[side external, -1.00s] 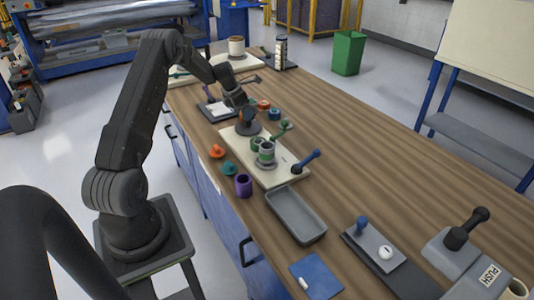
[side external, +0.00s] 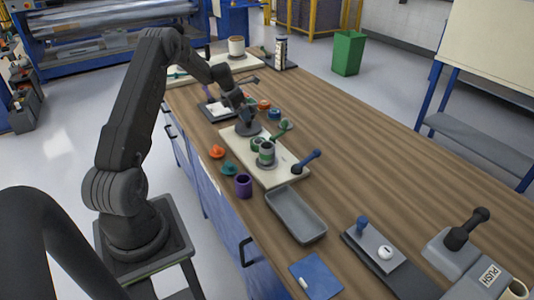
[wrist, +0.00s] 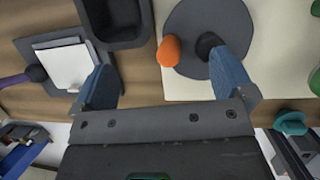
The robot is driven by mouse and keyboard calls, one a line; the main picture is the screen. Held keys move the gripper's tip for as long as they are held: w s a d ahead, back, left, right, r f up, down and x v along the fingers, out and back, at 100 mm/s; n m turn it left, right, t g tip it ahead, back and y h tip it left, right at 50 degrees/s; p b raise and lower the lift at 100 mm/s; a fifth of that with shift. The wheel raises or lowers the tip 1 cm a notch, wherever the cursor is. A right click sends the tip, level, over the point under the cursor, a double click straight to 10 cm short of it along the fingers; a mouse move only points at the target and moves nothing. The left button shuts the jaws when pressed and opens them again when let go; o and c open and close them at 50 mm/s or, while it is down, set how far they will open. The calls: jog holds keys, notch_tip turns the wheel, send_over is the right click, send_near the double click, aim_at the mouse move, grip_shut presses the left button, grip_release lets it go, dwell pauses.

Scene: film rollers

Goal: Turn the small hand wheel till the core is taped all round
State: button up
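The small hand wheel is a grey disc with a dark hub and an orange knob at its rim (wrist: 168,51). It lies on the cream board (wrist: 278,60). In the side view the wheel (side external: 247,130) is partly covered by my gripper (side external: 249,112). In the wrist view my gripper (wrist: 162,62) is open, its blue fingers wide apart. The orange knob shows between them, without visible contact; the right finger overlaps the disc. The core (side external: 267,150), a grey-green cylinder, stands upright on the board. How much of it is taped is too small to tell.
A green-knobbed lever (side external: 284,125) and blue-handled lever (side external: 308,160) rise near the board. Orange (side external: 217,152), teal (side external: 229,168) and purple (side external: 243,186) pieces stand along the near edge. A grey tray (side external: 296,215) is in front.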

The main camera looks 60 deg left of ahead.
aim_at(234, 130)
jog(key=shift+g+h, duration=0.5)
jog(key=shift+g, duration=0.3)
jog(key=shift+s+d+f, duration=0.3)
jog(key=shift+s+f, duration=0.3)
jog(key=shift+s, duration=0.05)
jog(key=shift+s+d+f, duration=0.35)
jog(key=shift+s+f, duration=0.3)
jog(key=shift+s, duration=0.05)
jog(key=shift+s+d+f, duration=0.3)
jog(key=shift+s+f, duration=0.3)
jog(key=shift+s, duration=0.05)
jog(key=shift+w+r, duration=0.15)
jog(key=shift+r, duration=0.65)
jog(key=shift+w+d+r+m, duration=0.15)
jog(key=shift+r+m, duration=0.15)
jog(key=d+r+m+t+y, duration=0.1)
jog(key=d+r+m, duration=1.5)
jog(key=d+r, duration=0.6)
jog(key=s+d+r+m+t+h, duration=0.1)
jog(key=s+d+r+m+t, duration=0.1)
jog(key=s+d+m, duration=1.7)
jog(key=shift+s+d+m, duration=0.4)
jog(key=shift+s+d, duration=0.05)
jog(key=shift+d, duration=0.55)
